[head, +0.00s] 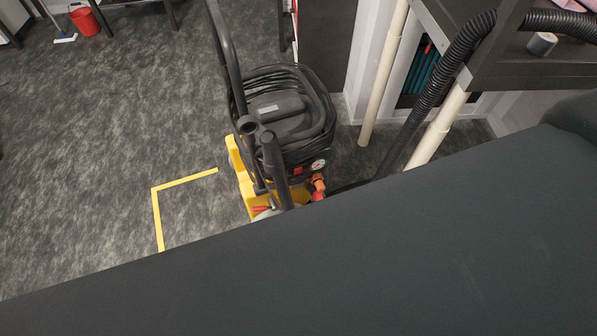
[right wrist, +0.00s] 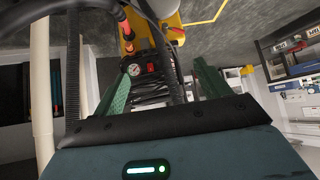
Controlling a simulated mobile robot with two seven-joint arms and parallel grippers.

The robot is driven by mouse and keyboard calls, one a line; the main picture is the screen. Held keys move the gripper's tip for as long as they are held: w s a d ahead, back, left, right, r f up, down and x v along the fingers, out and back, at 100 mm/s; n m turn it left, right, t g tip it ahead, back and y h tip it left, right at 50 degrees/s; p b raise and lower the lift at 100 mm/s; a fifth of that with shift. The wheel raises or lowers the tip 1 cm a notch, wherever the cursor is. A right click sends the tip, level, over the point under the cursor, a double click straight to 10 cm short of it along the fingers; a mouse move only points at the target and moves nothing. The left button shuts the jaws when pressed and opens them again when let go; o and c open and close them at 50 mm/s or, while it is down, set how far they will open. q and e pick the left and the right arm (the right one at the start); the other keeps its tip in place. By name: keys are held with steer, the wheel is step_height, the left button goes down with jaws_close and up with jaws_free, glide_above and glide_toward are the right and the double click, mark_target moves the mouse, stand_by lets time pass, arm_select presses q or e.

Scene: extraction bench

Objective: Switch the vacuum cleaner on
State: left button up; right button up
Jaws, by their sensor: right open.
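The vacuum cleaner (head: 283,125) is a black and yellow machine with a coiled black cable on top and a tall black handle. It stands on the floor near the middle of the head view. A red switch (head: 297,171) and a round gauge (head: 318,165) are on its front; its lower part is hidden by a large dark shape. In the right wrist view the red switch (right wrist: 152,68) and gauge (right wrist: 134,69) show between the green fingers of my right gripper (right wrist: 164,66). That gripper is open and empty; I see no clear contact. My left gripper is not in view.
A thick black hose (head: 424,105) runs down beside pale pipes (head: 382,75) and a dark bench (head: 500,75) on the right. Yellow floor tape (head: 156,215) marks open carpet on the left. A red bucket (head: 84,21) stands far back.

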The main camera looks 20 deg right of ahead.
jaws_close()
stand_by(0.3)
stand_by(1.2)
